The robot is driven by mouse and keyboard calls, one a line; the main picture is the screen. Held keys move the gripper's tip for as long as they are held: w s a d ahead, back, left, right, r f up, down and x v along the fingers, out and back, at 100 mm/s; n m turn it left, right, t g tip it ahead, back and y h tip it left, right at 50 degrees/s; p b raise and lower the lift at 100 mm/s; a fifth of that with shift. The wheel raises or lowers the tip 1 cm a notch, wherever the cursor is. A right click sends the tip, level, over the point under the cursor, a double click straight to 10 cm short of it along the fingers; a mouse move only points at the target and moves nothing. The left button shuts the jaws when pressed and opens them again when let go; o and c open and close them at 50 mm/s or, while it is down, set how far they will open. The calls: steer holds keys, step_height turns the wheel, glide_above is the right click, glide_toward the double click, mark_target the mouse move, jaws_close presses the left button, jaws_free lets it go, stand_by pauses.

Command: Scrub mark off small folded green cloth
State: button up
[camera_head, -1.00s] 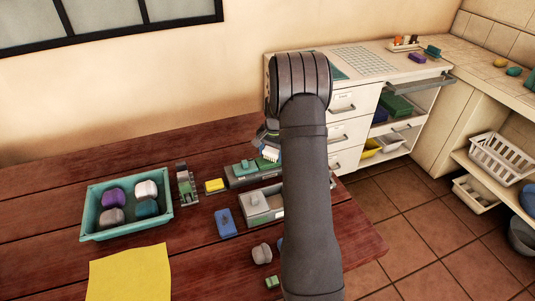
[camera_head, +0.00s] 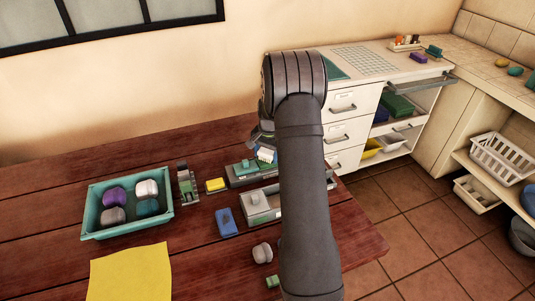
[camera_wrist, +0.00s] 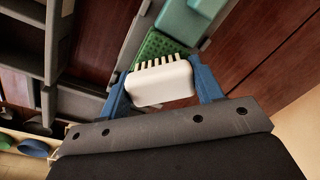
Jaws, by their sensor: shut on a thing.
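My gripper (camera_wrist: 162,86), with blue fingers, is shut on a white brush (camera_wrist: 160,82) with pale bristles. The brush also shows in the head view (camera_head: 266,154), just left of my arm. A green, textured piece that looks like the small folded cloth (camera_wrist: 160,46) lies just beyond the bristles in the wrist view. The bristles overlap its near edge there; I cannot tell whether they touch it. In the head view green items sit on a grey tray (camera_head: 238,183), partly hidden by my arm and gripper. I cannot make out a mark on the cloth.
A second grey tray with a grey block (camera_head: 255,200) lies nearer. A yellow sponge (camera_head: 216,185), a blue block (camera_head: 227,222) and a teal tray (camera_head: 110,234) of rounded pieces are to the left. A yellow sheet (camera_head: 130,275) lies at the front. White drawers (camera_head: 345,130) stand behind.

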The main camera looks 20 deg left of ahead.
steer(key=shift+s, duration=0.1)
steer(key=shift+r, duration=2.45)
